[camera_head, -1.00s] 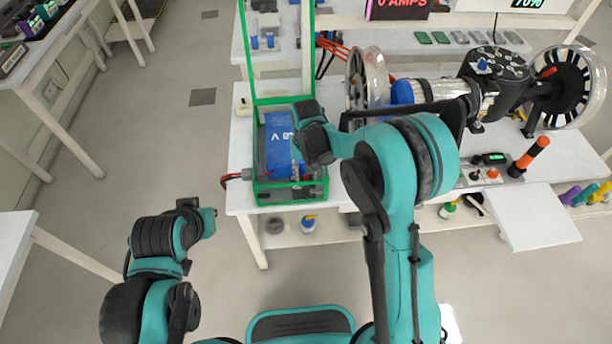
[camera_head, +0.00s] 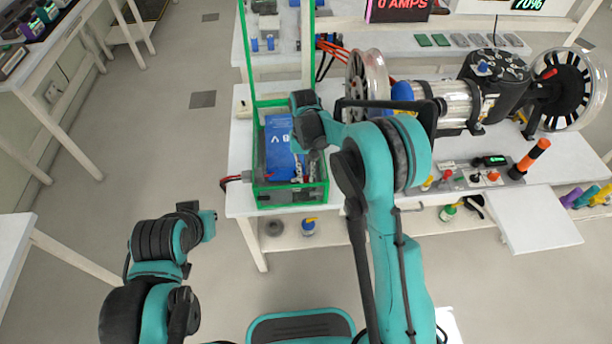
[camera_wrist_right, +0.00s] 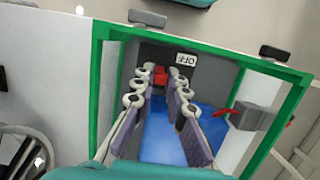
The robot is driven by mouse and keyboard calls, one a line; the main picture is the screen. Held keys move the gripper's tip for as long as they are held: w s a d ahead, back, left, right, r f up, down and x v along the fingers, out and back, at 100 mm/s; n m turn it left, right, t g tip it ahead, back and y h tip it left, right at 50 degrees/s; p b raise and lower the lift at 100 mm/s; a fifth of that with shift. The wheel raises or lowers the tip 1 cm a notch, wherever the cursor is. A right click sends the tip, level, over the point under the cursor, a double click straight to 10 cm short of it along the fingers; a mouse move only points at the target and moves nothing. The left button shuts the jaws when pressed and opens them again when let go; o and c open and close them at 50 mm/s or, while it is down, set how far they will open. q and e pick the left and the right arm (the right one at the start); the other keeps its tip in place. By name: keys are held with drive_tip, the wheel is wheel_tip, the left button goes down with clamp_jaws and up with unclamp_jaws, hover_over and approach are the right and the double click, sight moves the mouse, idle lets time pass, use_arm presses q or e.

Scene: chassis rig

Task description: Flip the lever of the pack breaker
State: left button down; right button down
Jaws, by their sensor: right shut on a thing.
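The blue battery pack (camera_head: 281,146) sits inside a green-framed open case (camera_head: 258,198) on the white table. In the right wrist view, a small red lever (camera_wrist_right: 160,76) shows on the grey front panel, with an upside-down "OFF" label (camera_wrist_right: 187,59) beside it. My right gripper (camera_wrist_right: 161,80) reaches into the case with its fingertips on either side of the red lever, shut on it. In the head view the right gripper (camera_head: 298,172) is at the pack's near end, and its fingertips are mostly hidden. My left gripper (camera_head: 208,222) is off the table; its fingers are unclear.
A grey connector with a red lead (camera_wrist_right: 250,118) sits beside the blue pack, close to my fingers. A motor and wheel rig (camera_head: 455,105) and a control panel (camera_head: 490,176) stand to the right.

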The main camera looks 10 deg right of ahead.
drive_tip(key=shift+w+f+g, duration=0.15)
drive_tip(key=shift+w+g, duration=0.25)
drive_tip(key=shift+g, duration=0.5)
drive_tip(key=c, duration=1.5)
unclamp_jaws()
drive_tip(key=shift+c, duration=0.2)
drive_tip(key=v, duration=1.2)
